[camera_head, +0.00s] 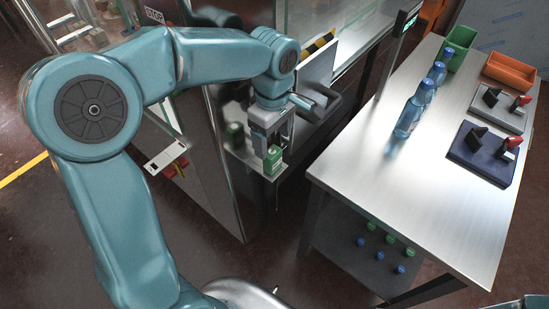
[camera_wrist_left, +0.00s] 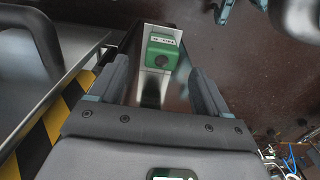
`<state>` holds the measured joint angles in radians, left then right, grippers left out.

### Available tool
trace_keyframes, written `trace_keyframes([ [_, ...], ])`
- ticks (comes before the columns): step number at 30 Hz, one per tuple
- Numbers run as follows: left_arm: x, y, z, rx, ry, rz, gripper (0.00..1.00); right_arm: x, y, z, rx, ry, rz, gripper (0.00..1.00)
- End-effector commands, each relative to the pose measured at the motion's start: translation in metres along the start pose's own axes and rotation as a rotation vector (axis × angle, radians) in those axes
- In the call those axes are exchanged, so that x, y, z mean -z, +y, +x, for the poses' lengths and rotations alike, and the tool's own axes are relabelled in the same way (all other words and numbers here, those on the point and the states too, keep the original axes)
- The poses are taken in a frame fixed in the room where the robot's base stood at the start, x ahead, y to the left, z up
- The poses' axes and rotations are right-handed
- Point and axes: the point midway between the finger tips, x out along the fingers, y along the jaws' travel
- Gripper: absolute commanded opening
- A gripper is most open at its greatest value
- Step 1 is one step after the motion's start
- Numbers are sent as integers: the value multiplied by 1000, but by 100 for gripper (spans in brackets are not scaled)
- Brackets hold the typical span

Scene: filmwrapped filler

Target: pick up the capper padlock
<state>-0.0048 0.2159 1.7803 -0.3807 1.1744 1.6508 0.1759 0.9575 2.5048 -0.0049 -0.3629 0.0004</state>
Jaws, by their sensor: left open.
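The capper padlock (camera_head: 274,161) is a small green block with a white label, at the edge of the machine's small ledge in the head view. In the left wrist view the padlock (camera_wrist_left: 162,54) shows its green face, with a dark round spot, against a pale upright piece. My left gripper (camera_head: 273,142) points down just above and around the padlock's place. In the left wrist view the fingers of my left gripper (camera_wrist_left: 160,80) are apart, with the padlock between them in the picture and beyond the tips. Contact cannot be seen.
A metal table (camera_head: 440,195) on the right holds blue bottles (camera_head: 411,112), a green bin (camera_head: 456,56), an orange bin (camera_head: 510,71) and two switch blocks. A glass-sided machine panel (camera_head: 205,165) stands left of the ledge. Yellow-black striping (camera_wrist_left: 50,125) lies close beside my gripper.

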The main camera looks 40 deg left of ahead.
Motion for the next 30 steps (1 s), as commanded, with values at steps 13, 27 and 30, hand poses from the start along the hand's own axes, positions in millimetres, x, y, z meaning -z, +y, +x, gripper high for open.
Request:
trace_keyframes([
  [13, -1, 1, 53, 7, -1, 0, 77, 0, -4, -10, 0, 0, 0, 0],
  [27, 0, 3, 75, -1, 0, -1, 57, 0, -4, -10, 0, 0, 0, 0],
  [30, 0, 3, 75, -1, 0, -1, 24, 0, -4, -10, 0, 0, 0, 0],
])
